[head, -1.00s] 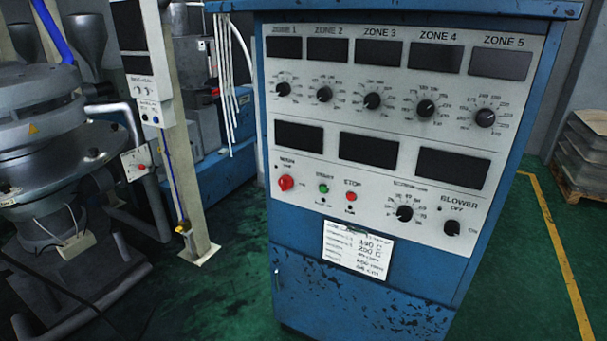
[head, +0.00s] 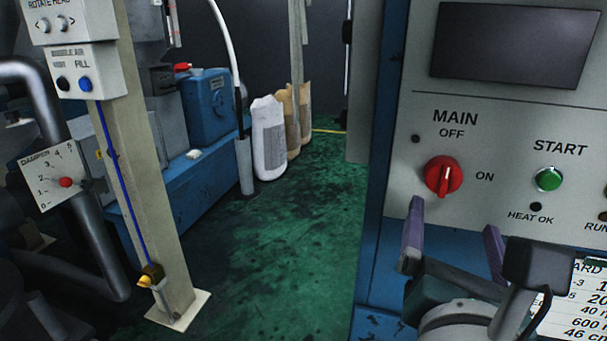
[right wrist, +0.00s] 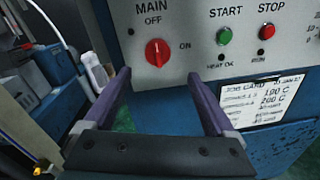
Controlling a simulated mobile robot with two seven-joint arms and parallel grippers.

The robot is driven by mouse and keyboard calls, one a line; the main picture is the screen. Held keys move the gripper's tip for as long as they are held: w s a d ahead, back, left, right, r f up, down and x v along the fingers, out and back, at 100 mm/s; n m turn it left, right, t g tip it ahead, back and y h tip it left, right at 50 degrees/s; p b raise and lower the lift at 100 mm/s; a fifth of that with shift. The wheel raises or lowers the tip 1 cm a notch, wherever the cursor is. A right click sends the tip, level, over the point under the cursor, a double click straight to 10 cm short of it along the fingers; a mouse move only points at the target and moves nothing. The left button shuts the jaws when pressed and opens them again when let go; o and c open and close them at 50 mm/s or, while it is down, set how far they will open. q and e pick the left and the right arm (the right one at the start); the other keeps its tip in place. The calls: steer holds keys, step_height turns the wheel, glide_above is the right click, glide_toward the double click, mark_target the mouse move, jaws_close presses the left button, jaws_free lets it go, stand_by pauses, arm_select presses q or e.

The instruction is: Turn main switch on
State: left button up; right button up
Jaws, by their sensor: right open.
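The main switch is a red rotary knob (head: 443,176) on the grey front panel of the blue cabinet. OFF is printed above it and ON to its right. Its white mark stands near vertical, toward OFF. It also shows in the right wrist view (right wrist: 157,52). My right gripper (head: 453,218) is open and empty, with its purple fingers just below the knob in the picture. In the right wrist view the gripper (right wrist: 158,75) has its fingers spread to either side of the knob, apart from it. My left gripper is not in view.
A green START button (head: 548,179) sits right of the knob, and a red STOP button (right wrist: 267,31) is beyond it. A job card (right wrist: 262,100) hangs below. A beige post (head: 150,180) stands at left. Green floor (head: 270,240) between post and cabinet is clear.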

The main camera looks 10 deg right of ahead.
mark_target(445, 183)
steer(key=shift+n, duration=0.3)
steer(key=x, duration=0.9)
steer(key=shift+w+a+f+b, duration=0.1)
steer(key=shift+w+b, duration=0.05)
steer(key=shift+b, duration=0.15)
steer(key=shift+w, duration=0.3)
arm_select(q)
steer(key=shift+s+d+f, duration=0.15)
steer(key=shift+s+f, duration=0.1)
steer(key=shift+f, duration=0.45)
arm_select(e)
steer(key=shift+c, duration=1.1)
steer(key=c, duration=1.1)
steer(key=shift+c, duration=0.2)
